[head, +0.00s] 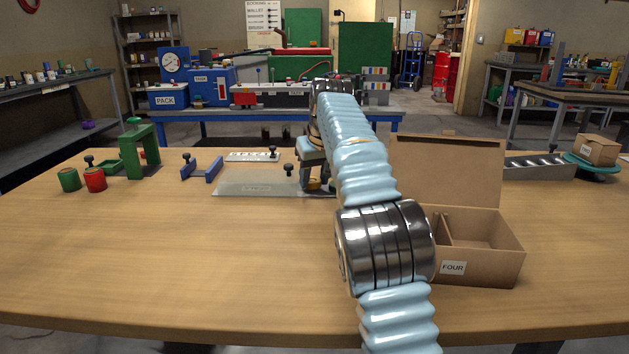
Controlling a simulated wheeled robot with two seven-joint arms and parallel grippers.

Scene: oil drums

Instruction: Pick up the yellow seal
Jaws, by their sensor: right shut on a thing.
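My right arm reaches from the lower right across the table. My right gripper (314,178) points down over the right end of a flat grey plate (245,190). It is shut on the yellow seal (315,184), of which only a small yellow part shows between and below the fingers. I cannot tell whether the seal still touches the plate. My left gripper is not in view.
An open cardboard box (480,271) marked FOUR stands at the right. Red (95,180) and green (69,179) drums, a green press-like stand (141,152) and a blue holder (202,169) stand at the left. The front left of the wooden table (180,260) is clear.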

